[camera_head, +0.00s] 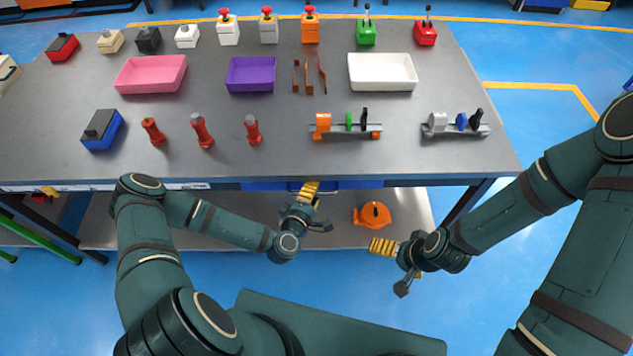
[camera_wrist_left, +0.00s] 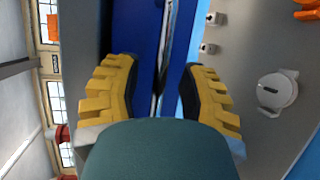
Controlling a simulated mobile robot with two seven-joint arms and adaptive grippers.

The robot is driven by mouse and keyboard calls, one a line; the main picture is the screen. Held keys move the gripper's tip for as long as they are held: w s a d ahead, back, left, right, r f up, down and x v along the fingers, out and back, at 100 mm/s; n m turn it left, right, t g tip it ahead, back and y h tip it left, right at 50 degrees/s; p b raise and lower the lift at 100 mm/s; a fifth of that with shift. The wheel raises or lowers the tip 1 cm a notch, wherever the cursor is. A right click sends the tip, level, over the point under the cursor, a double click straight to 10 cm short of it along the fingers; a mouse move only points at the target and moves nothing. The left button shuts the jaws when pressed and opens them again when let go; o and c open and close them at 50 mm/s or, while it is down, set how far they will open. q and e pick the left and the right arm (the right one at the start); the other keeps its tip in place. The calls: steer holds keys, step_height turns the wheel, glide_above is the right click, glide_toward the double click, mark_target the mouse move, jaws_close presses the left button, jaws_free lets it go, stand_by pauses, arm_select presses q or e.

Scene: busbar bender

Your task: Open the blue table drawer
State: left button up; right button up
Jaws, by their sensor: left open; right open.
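The blue drawer (camera_head: 262,186) sits under the front edge of the grey table and looks shut, with its front mostly hidden under the tabletop. In the left wrist view the blue drawer (camera_wrist_left: 132,30) fills the middle, with a thin silver handle bar (camera_wrist_left: 168,35) along it. My left gripper (camera_head: 316,207) is just in front of the drawer. In its wrist view the left gripper (camera_wrist_left: 160,95) is open, with yellow fingers on either side of the handle; contact cannot be told. My right gripper (camera_head: 396,266) is open and empty, in front of the table to the right.
The grey tabletop (camera_head: 270,155) bears trays, switch boxes, red insulators and small rail assemblies. An orange object (camera_head: 372,215) lies on the lower shelf (camera_head: 345,232) between my grippers. The blue floor (camera_head: 545,210) is open to the right of the table.

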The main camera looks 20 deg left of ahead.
arm_select(q)
steer(key=shift+w, duration=0.2)
arm_select(e)
steer(key=shift+w, duration=0.25)
arm_select(q)
steer(key=shift+o, duration=0.2)
jaws_close()
steer(key=shift+s, duration=0.1)
arm_select(e)
steer(key=shift+s, duration=0.1)
